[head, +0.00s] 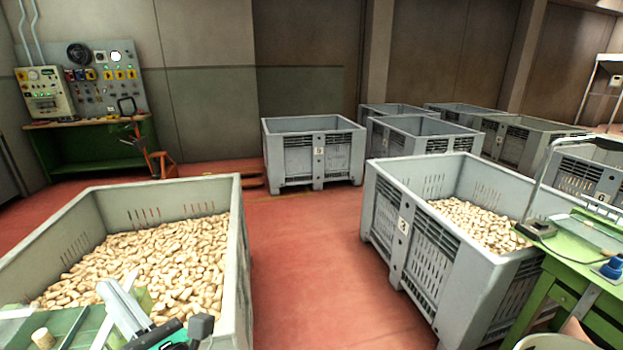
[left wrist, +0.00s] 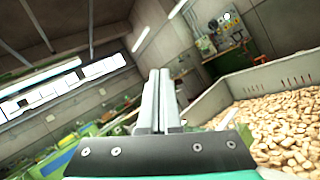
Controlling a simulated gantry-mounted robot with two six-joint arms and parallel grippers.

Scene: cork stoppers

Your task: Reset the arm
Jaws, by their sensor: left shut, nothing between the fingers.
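My left gripper (head: 110,289) shows at the bottom left of the head view, in front of the near left crate full of corks. Its pale fingers are together with nothing between them. In the left wrist view the two fingers (left wrist: 159,75) stand upright side by side, closed and empty. A single cork (head: 43,338) stands on a green surface at the lower left corner. My right gripper is not in view.
Near left, a grey crate (head: 243,262) holds many corks; another cork-filled crate (head: 381,222) stands at right beside a green workbench (head: 558,290). Several more grey crates stand behind. A green bench (head: 92,140) is at the back left. Red floor (head: 315,260) is clear between the crates.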

